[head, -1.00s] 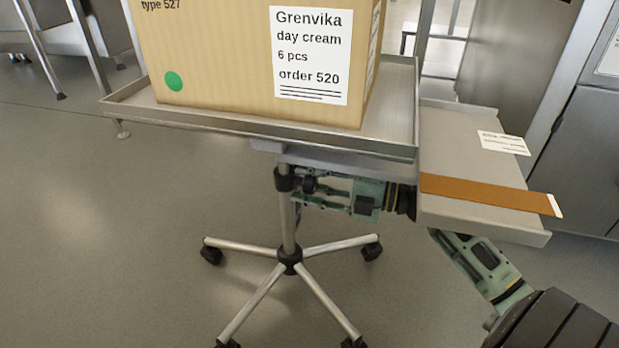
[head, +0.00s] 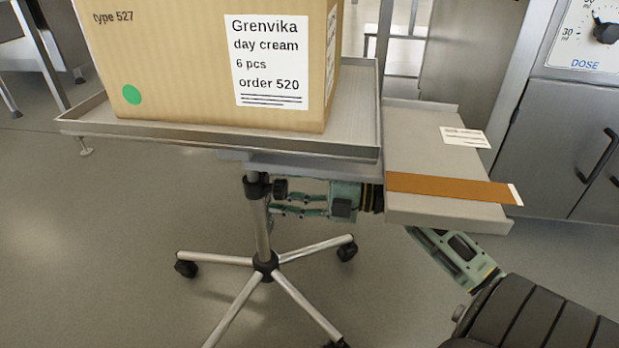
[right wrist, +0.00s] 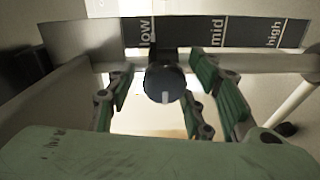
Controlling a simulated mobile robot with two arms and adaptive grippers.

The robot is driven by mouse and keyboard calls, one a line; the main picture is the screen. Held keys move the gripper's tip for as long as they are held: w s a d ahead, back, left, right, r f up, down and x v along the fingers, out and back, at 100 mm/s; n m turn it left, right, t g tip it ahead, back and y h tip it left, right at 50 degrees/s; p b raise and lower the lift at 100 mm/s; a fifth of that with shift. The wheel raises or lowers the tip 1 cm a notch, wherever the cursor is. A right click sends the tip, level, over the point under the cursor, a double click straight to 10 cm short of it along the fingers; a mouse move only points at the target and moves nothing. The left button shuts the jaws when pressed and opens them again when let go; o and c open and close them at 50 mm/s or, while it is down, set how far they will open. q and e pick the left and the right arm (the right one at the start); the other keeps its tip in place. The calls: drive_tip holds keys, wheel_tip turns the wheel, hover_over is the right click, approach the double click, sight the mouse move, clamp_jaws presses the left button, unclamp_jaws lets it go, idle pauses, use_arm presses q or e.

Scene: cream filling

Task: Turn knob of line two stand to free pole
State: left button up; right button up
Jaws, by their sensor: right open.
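The stand has a metal pole (head: 262,225) on a wheeled base. A black collar (head: 256,187) sits on the pole beneath the tray. The black knob (head: 280,188) sticks out of the collar to the right. In the right wrist view the round knob (right wrist: 165,84) shows face on, with a pale mark at its lower edge. My right gripper (head: 279,203) comes in from the right under the tray. Its fingers are open, one on each side of the knob, with visible gaps in the right wrist view (right wrist: 170,92). My left gripper is not in view.
A big cardboard box (head: 180,70) stands on the metal tray (head: 215,138). A grey shelf (head: 425,140) with an orange strip (head: 445,188) lies above my right arm. A scale plate (right wrist: 185,32) reads low, mid, high. A dose dial (head: 606,32) is far right.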

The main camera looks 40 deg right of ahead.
drive_tip(key=v, duration=1)
drive_tip(key=shift+s+d, duration=0.25)
drive_tip(key=shift+d, duration=0.05)
